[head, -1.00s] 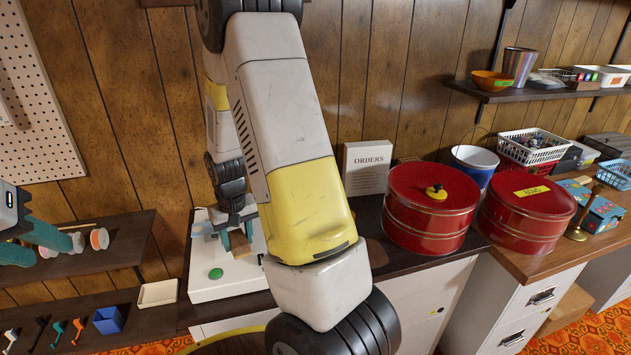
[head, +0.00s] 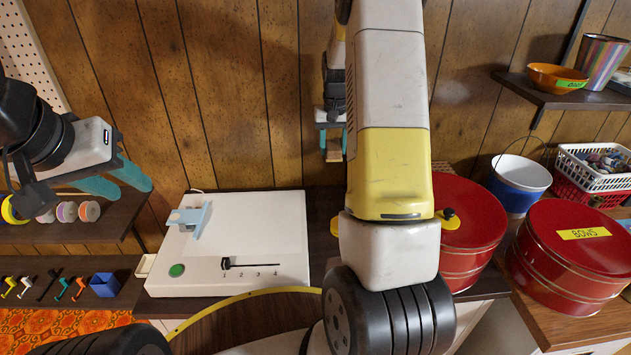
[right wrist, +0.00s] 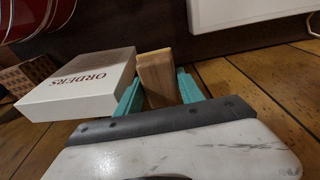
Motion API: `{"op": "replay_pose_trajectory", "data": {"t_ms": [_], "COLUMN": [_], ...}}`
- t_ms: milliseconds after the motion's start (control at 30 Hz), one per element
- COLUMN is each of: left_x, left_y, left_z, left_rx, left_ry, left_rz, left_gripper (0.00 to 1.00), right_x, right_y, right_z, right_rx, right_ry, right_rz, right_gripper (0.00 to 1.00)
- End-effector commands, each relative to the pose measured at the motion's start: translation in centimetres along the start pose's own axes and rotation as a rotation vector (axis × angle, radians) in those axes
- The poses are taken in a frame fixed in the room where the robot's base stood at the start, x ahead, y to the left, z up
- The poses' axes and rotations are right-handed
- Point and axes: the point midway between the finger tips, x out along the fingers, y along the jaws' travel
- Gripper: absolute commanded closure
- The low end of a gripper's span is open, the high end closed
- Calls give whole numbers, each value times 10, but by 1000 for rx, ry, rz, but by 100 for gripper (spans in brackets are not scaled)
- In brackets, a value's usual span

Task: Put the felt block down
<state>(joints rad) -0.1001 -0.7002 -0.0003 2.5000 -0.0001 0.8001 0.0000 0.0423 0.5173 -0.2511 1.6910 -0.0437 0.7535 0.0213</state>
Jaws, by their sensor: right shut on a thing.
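The felt block (head: 333,153), tan and wood-like, is between the teal fingers of my right gripper (head: 333,141) in the head view. The gripper is shut on it, above the back of the dark counter, right of the white machine. In the right wrist view the block (right wrist: 157,78) sticks out between the fingertips (right wrist: 157,90), next to the white ORDERS box (right wrist: 85,85). I cannot tell whether the block touches the counter. My left gripper (head: 116,180) is open and empty at the left, over the shelf with spools.
The white machine (head: 280,230) has a slider, a green button and a light-blue part on top. Red tins (head: 470,220) stand right of my right arm, with a blue-white bucket (head: 520,185) behind. The dark counter (head: 322,215) shows a bare strip beside the machine.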

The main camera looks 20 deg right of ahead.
Motion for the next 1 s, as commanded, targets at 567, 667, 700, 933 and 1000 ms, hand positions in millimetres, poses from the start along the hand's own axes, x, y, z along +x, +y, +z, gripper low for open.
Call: {"op": "replay_pose_trajectory", "data": {"t_ms": [567,667,700,933,1000], "left_x": [0,0,0,0,0], "left_y": [0,0,0,0,0], "left_z": [0,0,0,0,0], "left_rx": [0,0,0,0,0], "left_ry": [0,0,0,0,0], "left_rz": [0,0,0,0,0], "left_gripper": [64,64,64,64,64], "right_x": [121,127,130,164,168], "right_y": [0,0,0,0,0], "right_z": [19,20,21,27,27], "right_rx": [-1,-1,-1,-1,0], "right_ry": [-1,-2,-3,-4,-1], "right_rz": [0,0,0,1,1], "right_gripper": [93,93,93,93,93]}}
